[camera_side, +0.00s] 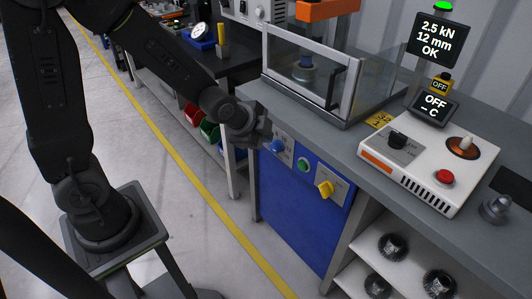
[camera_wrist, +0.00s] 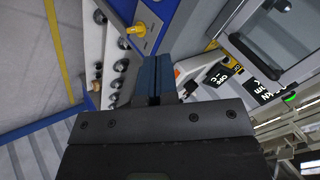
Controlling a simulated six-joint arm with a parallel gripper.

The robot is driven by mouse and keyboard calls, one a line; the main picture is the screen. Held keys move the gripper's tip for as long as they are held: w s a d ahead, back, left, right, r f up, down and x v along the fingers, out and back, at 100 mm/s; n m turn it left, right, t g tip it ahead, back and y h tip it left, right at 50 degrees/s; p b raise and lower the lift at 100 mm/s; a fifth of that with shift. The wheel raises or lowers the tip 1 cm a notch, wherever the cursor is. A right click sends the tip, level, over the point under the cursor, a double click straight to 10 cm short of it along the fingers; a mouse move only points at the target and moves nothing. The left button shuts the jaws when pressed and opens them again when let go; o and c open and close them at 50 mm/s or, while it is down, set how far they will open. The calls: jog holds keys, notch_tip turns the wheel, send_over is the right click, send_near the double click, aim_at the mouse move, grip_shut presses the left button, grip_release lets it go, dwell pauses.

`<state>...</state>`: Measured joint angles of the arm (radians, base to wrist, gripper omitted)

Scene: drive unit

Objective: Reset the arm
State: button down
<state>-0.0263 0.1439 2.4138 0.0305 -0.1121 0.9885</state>
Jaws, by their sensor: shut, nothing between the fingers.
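My arm reaches from its pedestal at the left of the side view toward the bench. My gripper (camera_side: 264,131) is at the left end of the bench, close to the bench's edge and above the blue panel (camera_side: 306,205). I cannot tell whether it touches the bench or panel. In the wrist view my gripper (camera_wrist: 153,62) shows its two dark blue fingers together, with nothing between them. The yellow knob (camera_wrist: 137,29) appears beyond the fingertips in the wrist view.
A clear guarded press (camera_side: 310,75) and a white heater box (camera_side: 430,160) with a red button stand on the grey bench. A blue knob (camera_side: 278,146), green button (camera_side: 303,165) and yellow knob (camera_side: 325,189) project from the panel. Below right, a shelf (camera_side: 385,270) holds several dark round parts.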

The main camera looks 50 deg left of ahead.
jog(key=s+d+r+n+g, duration=0.1)
jog(key=s+r+n+g, duration=0.1)
jog(key=s+r+n, duration=0.9)
jog(key=s+r, duration=0.3)
jog(key=s, duration=0.4)
jog(key=shift+r, duration=0.2)
dwell(1.8)
